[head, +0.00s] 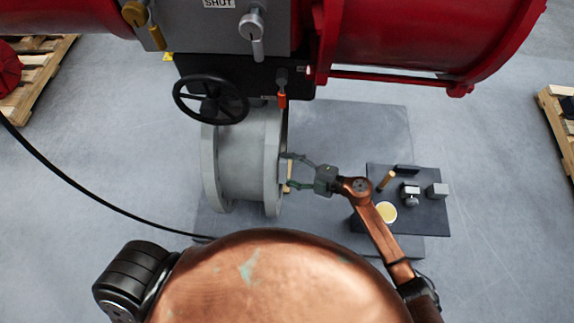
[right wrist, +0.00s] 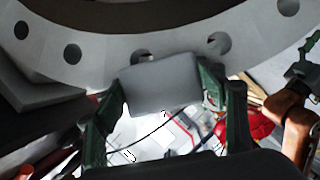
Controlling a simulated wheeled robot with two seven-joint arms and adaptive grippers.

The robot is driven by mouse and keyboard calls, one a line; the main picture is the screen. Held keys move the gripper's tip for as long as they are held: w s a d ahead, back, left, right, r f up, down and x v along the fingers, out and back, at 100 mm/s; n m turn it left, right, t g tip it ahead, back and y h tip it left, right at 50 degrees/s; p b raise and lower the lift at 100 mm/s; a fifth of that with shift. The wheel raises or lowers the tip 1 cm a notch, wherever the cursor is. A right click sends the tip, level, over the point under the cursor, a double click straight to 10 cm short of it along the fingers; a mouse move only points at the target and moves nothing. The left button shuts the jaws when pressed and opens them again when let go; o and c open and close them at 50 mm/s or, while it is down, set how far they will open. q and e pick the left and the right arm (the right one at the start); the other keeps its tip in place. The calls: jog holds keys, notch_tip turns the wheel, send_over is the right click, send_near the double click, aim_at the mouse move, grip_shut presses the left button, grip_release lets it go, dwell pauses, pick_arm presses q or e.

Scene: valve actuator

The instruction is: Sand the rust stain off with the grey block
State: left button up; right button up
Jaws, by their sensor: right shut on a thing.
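My right gripper (head: 287,170) reaches in from the right beside the pale grey flanged pipe (head: 247,160). In the right wrist view its green fingers (right wrist: 161,95) are shut on a grey block (right wrist: 160,84). The block lies close to the flange rim (right wrist: 100,52), which has bolt holes; I cannot tell whether they touch. A copper and green part at the right of that view looks like my left gripper (right wrist: 298,72), its jaw state unclear. No rust stain can be made out; the block may hide it.
A dark tray (head: 432,223) at right holds a wooden-handled tool (head: 387,180), a yellow-topped round tin (head: 386,212) and small grey items. A black handwheel (head: 211,99) and red actuator (head: 420,35) overhang the pipe.

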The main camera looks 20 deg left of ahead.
jog(key=w+d, duration=0.1)
jog(key=d, duration=0.4)
jog(key=shift+w+d, duration=0.35)
jog(key=shift+d, duration=0.05)
dwell(0.3)
jog(key=d, duration=0.2)
jog(key=shift+w+d, duration=0.4)
